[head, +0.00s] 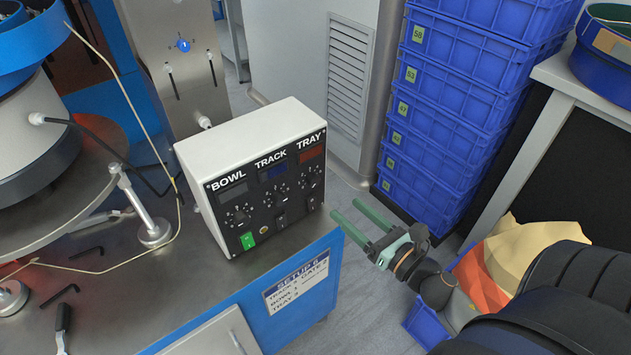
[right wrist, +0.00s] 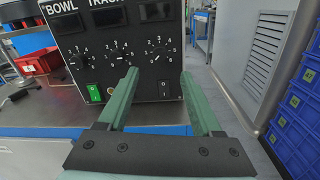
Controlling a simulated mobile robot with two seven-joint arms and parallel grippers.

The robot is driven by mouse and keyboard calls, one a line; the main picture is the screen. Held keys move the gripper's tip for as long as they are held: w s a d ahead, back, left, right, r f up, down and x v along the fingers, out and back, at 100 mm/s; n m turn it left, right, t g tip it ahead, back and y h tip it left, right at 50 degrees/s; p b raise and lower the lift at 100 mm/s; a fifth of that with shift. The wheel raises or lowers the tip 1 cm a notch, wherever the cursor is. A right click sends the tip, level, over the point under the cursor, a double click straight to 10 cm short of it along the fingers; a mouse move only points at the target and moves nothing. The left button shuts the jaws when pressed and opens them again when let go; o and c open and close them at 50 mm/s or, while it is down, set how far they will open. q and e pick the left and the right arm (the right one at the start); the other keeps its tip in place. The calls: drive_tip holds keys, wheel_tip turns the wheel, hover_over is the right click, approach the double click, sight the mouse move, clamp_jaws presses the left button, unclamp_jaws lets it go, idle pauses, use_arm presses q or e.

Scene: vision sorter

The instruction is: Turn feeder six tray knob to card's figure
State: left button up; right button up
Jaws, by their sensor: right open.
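The feeder control box (head: 249,176) stands on the metal bench, its black panel labelled BOWL, TRACK and TRAY. The tray knob (head: 313,184) is the rightmost dial. In the right wrist view the tray knob (right wrist: 157,58) shows between my fingertips, its pointer seemingly toward the low figures at lower left. The setup card (head: 297,282) is on the blue bench front; its heading looks like SETUP 6, and the tray figure is too small to read surely. My right gripper (head: 345,208) is open and empty, right of the box and apart from it. My left gripper is not in view.
Stacked blue crates (head: 447,90) stand at the back right beside a grey cabinet (head: 300,55). The bowl feeder (head: 40,130) fills the left. A crate with crumpled yellow and orange material (head: 530,245) is at lower right. Floor shows between the bench and crates.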

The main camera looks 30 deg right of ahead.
sight(316, 182)
drive_tip(key=w, duration=0.3)
drive_tip(key=w+p, duration=0.1)
drive_tip(key=w, duration=0.2)
drive_tip(key=w+a, duration=0.1)
drive_tip(key=w, duration=0.2)
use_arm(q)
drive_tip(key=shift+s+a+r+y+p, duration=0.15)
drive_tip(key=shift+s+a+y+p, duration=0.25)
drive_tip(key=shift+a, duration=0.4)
use_arm(e)
drive_tip(key=shift+w+a, duration=0.1)
drive_tip(key=shift+w, duration=0.45)
drive_tip(key=shift+c, duration=0.2)
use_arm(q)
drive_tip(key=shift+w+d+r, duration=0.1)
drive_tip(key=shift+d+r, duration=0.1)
use_arm(e)
clamp_jaws()
